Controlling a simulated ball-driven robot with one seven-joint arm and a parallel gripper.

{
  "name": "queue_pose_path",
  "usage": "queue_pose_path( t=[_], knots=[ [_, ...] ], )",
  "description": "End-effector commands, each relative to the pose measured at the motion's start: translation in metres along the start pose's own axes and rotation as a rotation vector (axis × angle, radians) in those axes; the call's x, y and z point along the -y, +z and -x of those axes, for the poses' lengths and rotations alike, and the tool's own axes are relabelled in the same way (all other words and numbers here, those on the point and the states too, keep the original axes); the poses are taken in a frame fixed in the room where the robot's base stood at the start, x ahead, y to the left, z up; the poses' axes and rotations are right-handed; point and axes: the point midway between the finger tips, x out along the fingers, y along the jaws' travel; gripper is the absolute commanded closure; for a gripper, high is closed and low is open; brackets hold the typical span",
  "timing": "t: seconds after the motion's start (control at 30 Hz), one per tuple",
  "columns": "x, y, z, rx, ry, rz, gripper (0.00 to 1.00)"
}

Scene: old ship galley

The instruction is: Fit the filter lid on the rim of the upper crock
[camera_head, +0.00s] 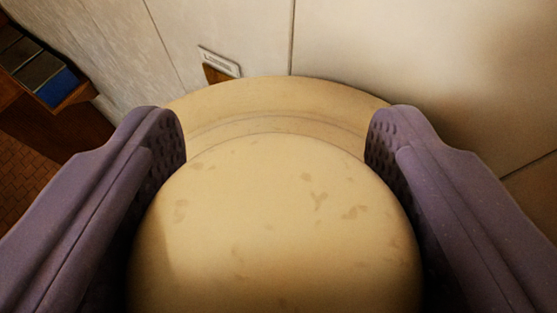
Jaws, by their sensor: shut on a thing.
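The filter lid (275,220) is a beige, rounded piece with faint brown blotches, and it fills the lower middle of the head camera view. A wider beige round edge (275,95) shows behind it; I cannot tell whether this is the lid's own brim or the crock's rim. My gripper (276,145) has purple, dimpled fingers, one on each side of the rounded piece, and is shut on it. The upper crock cannot be made out for certain, and whatever is under the lid is hidden.
A pale panelled wall (420,50) stands close behind the round edge, with a small metal-framed fitting (219,63) on it. A dark wooden shelf (60,125) with a blue item (57,87) is at the left, above a brown tiled floor (20,180).

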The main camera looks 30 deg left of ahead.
Motion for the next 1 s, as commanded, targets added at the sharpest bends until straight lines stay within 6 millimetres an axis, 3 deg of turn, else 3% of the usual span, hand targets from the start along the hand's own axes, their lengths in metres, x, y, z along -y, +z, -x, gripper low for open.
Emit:
queue_pose_path(
  t=[0.9, 0.93, 1.0],
  knots=[
    [0.0001, 0.008, -0.0038, 0.0, 0.0, 0.001, 1.0],
    [0.0001, 0.0081, -0.0039, 0.0, 0.0, 0.001, 0.29],
    [0.0001, 0.0082, -0.0039, 0.0, 0.0, 0.001, 0.13]
  ],
)
